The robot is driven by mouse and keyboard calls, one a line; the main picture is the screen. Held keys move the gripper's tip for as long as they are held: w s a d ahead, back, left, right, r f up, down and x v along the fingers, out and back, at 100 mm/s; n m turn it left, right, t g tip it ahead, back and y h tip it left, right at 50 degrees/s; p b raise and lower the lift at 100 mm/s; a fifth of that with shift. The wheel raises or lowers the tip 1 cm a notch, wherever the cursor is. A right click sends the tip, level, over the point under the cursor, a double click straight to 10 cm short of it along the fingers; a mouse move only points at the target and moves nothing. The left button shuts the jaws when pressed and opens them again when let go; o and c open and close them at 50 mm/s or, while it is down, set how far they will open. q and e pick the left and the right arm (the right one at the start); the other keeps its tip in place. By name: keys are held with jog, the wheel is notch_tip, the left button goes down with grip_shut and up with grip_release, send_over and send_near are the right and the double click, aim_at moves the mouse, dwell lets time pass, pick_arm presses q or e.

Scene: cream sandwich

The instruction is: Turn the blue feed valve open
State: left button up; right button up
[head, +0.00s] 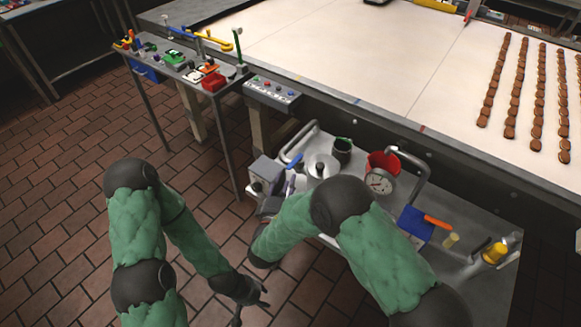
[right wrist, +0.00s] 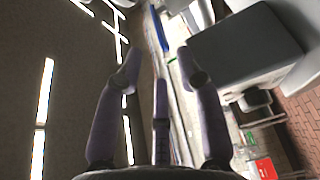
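A blue lever handle (head: 295,161), which looks like the feed valve's, stands on the steel cart beside a grey box (head: 266,171) and a round lidded pot. In the right wrist view a blue bar (right wrist: 158,28) shows beyond the fingertips; it may be the same handle. My right gripper (right wrist: 160,62) is open, its fingers apart with nothing visibly held. In the head view it is close below the blue handle and partly hidden by my forearm; I cannot tell whether it touches. My left gripper (head: 254,302) is open and empty, low over the brick floor.
A conveyor (head: 360,65) with rows of biscuits runs behind. A tool table (head: 150,62) is at upper left.

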aim_at(290, 169)
jog(key=shift+b+x, duration=0.4)
jog(key=shift+x, duration=2.8)
jog(key=shift+d, duration=0.1)
grip_shut()
